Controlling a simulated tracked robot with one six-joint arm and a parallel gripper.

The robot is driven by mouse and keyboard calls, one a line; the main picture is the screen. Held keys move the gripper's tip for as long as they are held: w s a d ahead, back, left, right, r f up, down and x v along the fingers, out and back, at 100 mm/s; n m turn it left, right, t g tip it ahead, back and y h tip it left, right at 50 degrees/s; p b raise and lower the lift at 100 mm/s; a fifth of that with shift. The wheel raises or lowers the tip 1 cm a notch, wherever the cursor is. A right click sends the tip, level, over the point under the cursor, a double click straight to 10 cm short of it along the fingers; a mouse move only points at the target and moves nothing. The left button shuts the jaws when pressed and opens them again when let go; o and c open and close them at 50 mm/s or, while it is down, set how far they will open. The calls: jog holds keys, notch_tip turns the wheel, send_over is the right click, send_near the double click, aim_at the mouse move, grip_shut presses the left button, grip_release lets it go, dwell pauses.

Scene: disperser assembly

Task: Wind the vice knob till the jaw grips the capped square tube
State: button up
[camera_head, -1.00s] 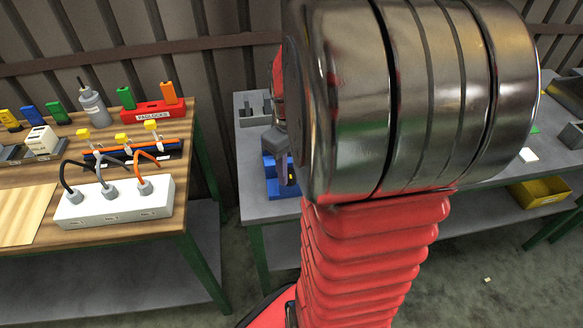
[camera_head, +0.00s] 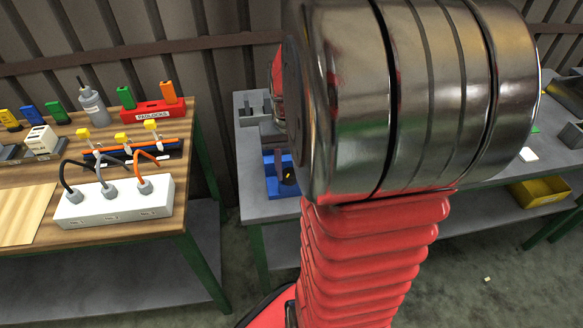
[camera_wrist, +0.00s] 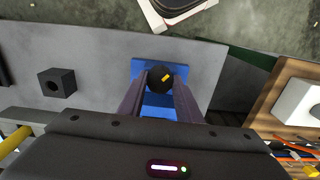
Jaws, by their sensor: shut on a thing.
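The blue vice (camera_head: 271,187) sits on the grey bench in the head view, left of my arm and partly hidden by it. It also shows in the wrist view (camera_wrist: 200,62). Its round black knob (camera_wrist: 160,76) with a yellow mark lies between my gripper's two fingers in the wrist view. My gripper (camera_wrist: 161,84) is shut on the knob, one finger on each side. In the head view my arm covers most of the gripper. I cannot make out the capped square tube or the vice jaw in either view.
A black block with a round hole (camera_wrist: 56,84) lies on the bench, left of the vice in the wrist view. A grey fixture (camera_head: 252,106) stands behind the vice. A wooden table (camera_head: 30,215) with a white power strip (camera_head: 115,204) is at the left.

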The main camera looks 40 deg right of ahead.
jog(key=m, duration=0.6)
jog(key=shift+d+r+m, duration=0.1)
jog(key=shift+d+m, duration=0.1)
jog(key=shift+m, duration=0.1)
jog(key=m, duration=0.3)
jog(key=shift+s+m, duration=0.1)
jog(key=shift+m, duration=1.7)
jog(key=o, duration=1)
jog(key=shift+a, duration=0.1)
jog(key=shift+o, duration=0.2)
